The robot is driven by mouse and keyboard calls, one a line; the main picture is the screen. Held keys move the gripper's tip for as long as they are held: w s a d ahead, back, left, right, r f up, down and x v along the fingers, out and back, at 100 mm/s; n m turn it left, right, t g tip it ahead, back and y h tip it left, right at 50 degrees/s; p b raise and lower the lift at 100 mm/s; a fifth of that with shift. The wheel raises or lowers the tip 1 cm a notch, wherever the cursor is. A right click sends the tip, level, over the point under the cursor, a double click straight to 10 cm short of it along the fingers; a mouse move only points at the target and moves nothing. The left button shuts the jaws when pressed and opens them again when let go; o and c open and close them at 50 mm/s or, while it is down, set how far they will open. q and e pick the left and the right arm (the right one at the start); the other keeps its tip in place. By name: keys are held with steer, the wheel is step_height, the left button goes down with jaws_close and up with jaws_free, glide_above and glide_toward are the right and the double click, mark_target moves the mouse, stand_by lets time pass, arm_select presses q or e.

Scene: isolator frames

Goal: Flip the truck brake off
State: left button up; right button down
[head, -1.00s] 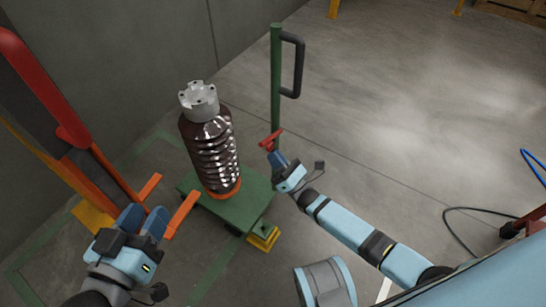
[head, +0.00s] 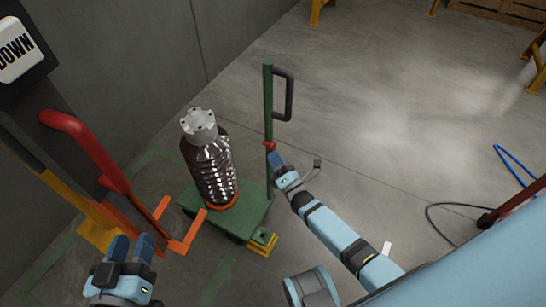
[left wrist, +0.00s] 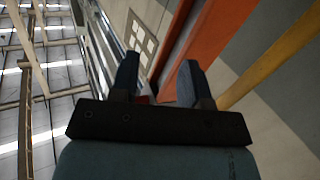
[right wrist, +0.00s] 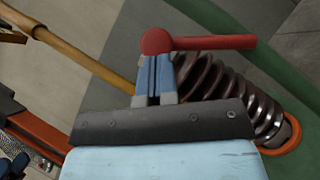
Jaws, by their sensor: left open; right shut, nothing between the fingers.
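The truck is a green platform (head: 252,218) with a green post (head: 268,110) and a black handle (head: 289,98). Its red brake lever (head: 269,146) is low on the post. In the right wrist view the lever's red arm (right wrist: 215,42) points right from a round red hub. My right gripper (head: 273,157) is shut and empty, with its tips (right wrist: 155,60) at the hub; I cannot tell whether they touch. My left gripper (head: 131,240) is open and empty, left of the truck, beside the orange forks.
A ribbed brown insulator (head: 212,172) with a grey cap stands on the platform. A lifter with a red handle (head: 85,145), orange fork (head: 188,232) and DOWN sign (head: 17,50) is at left. A blue hose (head: 515,162) lies right; open floor is behind the post.

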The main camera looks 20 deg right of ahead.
mark_target(275, 144)
steer(key=r+m+p, duration=0.1)
steer(key=p, duration=0.1)
steer(key=w+d+r+m+g+h+p, duration=0.1)
steer(key=m, duration=0.1)
steer(key=shift+w+d+r+h+p, duration=0.1)
steer(key=shift+d+r+h+p, duration=0.05)
steer(key=shift+r+h+p, duration=0.2)
arm_select(q)
steer(key=s+a+f+g+y+p, duration=0.2)
steer(key=a+f+g+p, duration=0.1)
steer(key=f, duration=0.3)
steer(key=shift+s+a+g+y, duration=0.3)
steer(key=shift+a+g+y, duration=0.1)
steer(key=shift+a, duration=0.1)
arm_select(e)
steer(key=shift+w+d+r+m+g+h, duration=0.2)
steer(key=shift+w+d+m+g, duration=0.15)
steer(key=shift+w+d+m, duration=0.25)
steer(key=shift+w+d+r+m+g+h, duration=0.2)
steer(key=shift+w+d+m+g, duration=0.15)
steer(key=shift+d+m, duration=0.45)
steer(key=shift+a, duration=0.1)
arm_select(q)
steer(key=shift+f, duration=0.1)
